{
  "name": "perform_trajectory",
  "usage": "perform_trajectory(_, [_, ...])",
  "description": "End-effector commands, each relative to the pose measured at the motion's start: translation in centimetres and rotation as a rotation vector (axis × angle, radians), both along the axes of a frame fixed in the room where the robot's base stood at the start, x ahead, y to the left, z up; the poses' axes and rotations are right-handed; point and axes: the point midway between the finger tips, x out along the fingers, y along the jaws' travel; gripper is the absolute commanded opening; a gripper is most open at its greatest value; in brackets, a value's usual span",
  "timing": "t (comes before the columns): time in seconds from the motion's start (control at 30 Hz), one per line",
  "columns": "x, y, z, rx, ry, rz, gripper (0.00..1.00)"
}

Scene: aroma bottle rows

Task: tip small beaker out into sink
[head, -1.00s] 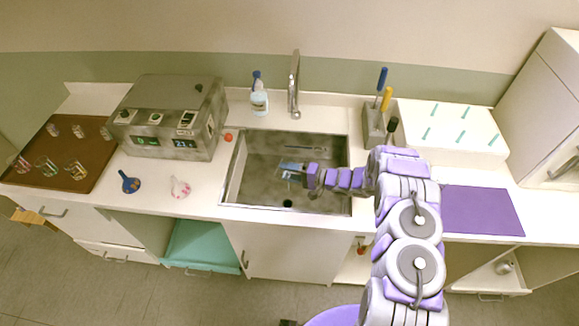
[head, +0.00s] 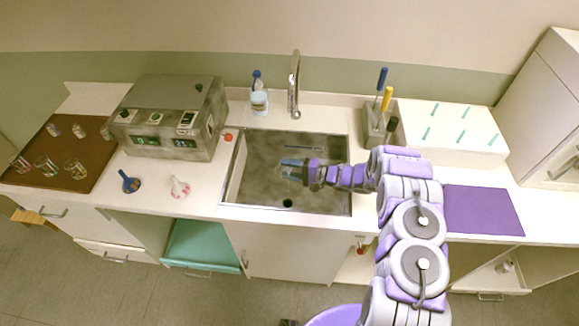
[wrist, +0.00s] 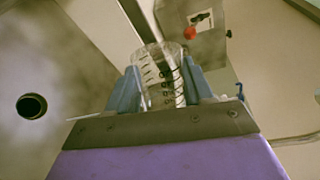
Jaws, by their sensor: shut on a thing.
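My gripper (head: 291,168) reaches in from the right over the grey metal sink (head: 262,196), its fingers pointing left in the head view. In the wrist view its blue fingers (wrist: 163,88) are shut on a small clear glass beaker (wrist: 163,72) with dark graduation marks, one finger on each side. The beaker is above the sink basin, apart from its walls. I cannot tell its exact tilt or whether liquid is in it. In the head view the beaker is too small to make out clearly. The round dark drain (head: 287,203) is near the sink's front; it also shows in the wrist view (wrist: 32,106).
A tall faucet (head: 295,85) and a spray bottle (head: 259,98) stand behind the sink. A brown tray (head: 60,135) holds several glasses. A tool holder (head: 374,125) stands at right.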

Motion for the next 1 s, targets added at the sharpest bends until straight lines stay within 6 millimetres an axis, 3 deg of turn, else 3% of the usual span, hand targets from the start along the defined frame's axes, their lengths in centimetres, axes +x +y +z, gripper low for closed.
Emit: perform_trajectory(1.0, [0.49, -0.2, 0.49, 0.041, 0.136, -0.001, 0.15])
